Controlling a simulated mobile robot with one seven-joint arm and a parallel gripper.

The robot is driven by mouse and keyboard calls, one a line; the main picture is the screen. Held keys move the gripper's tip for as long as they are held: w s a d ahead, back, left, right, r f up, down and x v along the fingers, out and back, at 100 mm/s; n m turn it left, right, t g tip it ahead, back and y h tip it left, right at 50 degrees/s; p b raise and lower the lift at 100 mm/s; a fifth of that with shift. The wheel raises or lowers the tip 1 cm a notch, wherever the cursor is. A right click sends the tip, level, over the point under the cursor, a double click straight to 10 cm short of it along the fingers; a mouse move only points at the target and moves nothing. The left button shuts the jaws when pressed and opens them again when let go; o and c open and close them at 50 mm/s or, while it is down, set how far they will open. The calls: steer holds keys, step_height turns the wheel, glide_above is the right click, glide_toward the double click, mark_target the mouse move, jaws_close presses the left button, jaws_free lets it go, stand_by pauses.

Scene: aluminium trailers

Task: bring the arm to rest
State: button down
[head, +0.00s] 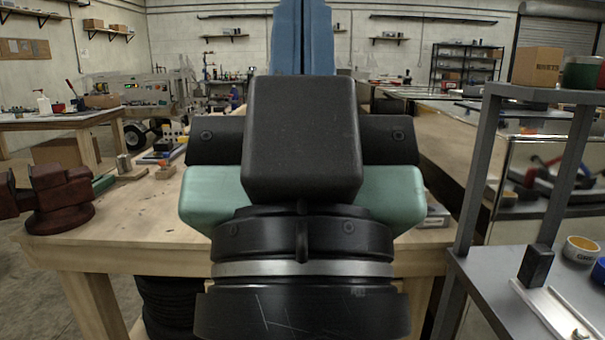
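My gripper (303,35) fills the middle of the head view, seen from behind along the arm. Its blue fingers point up and away past the top edge, so their tips are cut off. They lie side by side with only a thin dark seam between them and look shut, with nothing seen between them. A black block hides the finger roots. Behind it are the green gripper body and my black wrist with a silver ring.
A wooden workbench (130,240) lies beneath and beyond my arm, with a dark red vise (58,198) at its left corner.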

step_height(320, 180, up, 24)
steer(key=p, duration=2.1)
steer(key=shift+p, duration=0.3)
